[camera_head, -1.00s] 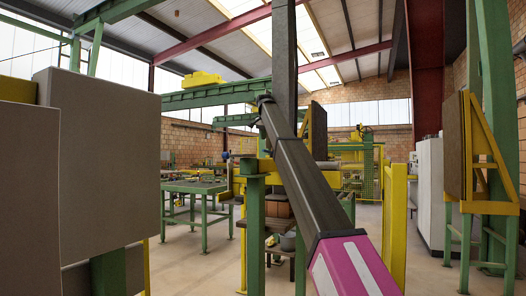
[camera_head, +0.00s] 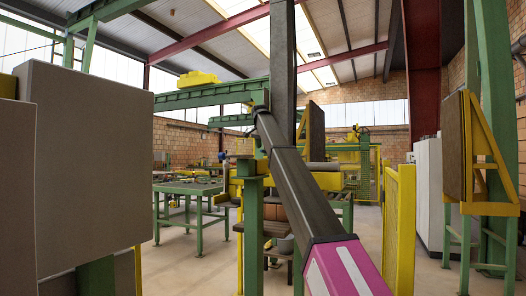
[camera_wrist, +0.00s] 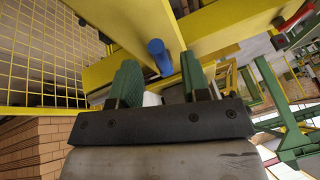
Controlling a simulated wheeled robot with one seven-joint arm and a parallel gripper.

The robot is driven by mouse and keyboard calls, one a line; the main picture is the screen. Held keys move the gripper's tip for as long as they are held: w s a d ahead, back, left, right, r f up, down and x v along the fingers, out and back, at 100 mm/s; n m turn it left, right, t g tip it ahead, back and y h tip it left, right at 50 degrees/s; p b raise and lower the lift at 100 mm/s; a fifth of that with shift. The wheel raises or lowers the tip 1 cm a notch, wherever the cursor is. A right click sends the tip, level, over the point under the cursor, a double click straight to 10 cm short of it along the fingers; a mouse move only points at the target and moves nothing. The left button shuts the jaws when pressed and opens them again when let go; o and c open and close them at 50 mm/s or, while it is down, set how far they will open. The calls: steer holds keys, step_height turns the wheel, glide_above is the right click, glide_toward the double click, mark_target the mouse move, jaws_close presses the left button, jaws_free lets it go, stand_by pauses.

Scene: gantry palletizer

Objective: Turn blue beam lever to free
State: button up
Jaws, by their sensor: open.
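The blue lever (camera_wrist: 159,56) shows in the wrist view as a short blue cylinder beside a yellow beam (camera_wrist: 148,22). My gripper (camera_wrist: 161,75) is open, with its two green-padded fingers apart. The lever's lower end appears between the fingertips in the picture; I cannot tell whether it is deep enough to lie between the pads. No contact with either finger is visible. In the head view my arm reaches up and away, and the lever cannot be made out there.
A yellow mesh fence (camera_wrist: 45,55) stands left in the wrist view, above stacked brown blocks (camera_wrist: 35,147). A red-handled part (camera_wrist: 293,25) is at upper right. In the head view, a green table (camera_head: 187,189) stands left of my arm and a yellow mesh panel (camera_head: 401,225) right.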

steer(key=shift+x, duration=1.2)
jaws_close()
